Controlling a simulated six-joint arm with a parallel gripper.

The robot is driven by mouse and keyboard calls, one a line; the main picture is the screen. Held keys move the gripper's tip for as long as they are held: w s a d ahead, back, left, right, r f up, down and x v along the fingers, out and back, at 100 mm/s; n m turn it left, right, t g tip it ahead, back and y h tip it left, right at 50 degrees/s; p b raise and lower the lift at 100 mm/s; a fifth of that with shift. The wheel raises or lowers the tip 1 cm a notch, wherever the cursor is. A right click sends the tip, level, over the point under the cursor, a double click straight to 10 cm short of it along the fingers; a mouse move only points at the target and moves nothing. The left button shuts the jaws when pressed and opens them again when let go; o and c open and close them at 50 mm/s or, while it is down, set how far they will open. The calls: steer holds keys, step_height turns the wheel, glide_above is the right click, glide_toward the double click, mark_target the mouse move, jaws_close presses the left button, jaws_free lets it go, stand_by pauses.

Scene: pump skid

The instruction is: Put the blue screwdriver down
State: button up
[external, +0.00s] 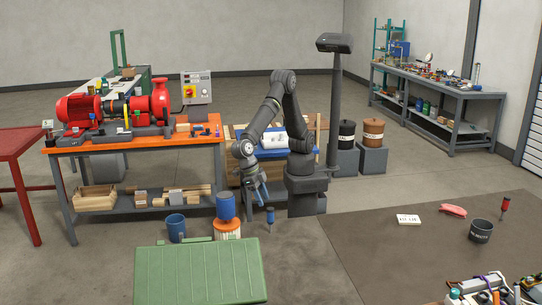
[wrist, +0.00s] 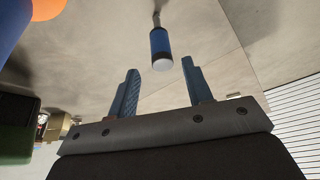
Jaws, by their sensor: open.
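The blue screwdriver (external: 270,214) is upright in the external view, handle up and shaft down, just below my gripper (external: 264,203). In the wrist view the blue screwdriver (wrist: 160,43) shows its pale handle end towards me and its shaft pointing away. My gripper (wrist: 160,78) is open and empty there, with its two blue fingers spread. The handle end lies just beyond the fingertips, apart from both. I cannot tell whether the shaft tip touches the floor.
A blue container on an orange-and-white drum (external: 228,230) stands close left of the screwdriver. A blue bucket (external: 176,227) and green case (external: 200,271) are nearby. A dark mat (external: 400,265) at right holds a red screwdriver (external: 504,207) and a dark cup (external: 480,231).

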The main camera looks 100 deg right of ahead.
mark_target(269, 208)
steer(key=v, duration=0.3)
steer(key=shift+w+d+r, duration=0.1)
steer(key=shift+r, duration=0.2)
steer(key=x, duration=1.2)
steer(key=shift+f, duration=0.25)
step_height(269, 208, up, 3)
steer(key=shift+f, duration=0.1)
steer(key=shift+r, duration=0.75)
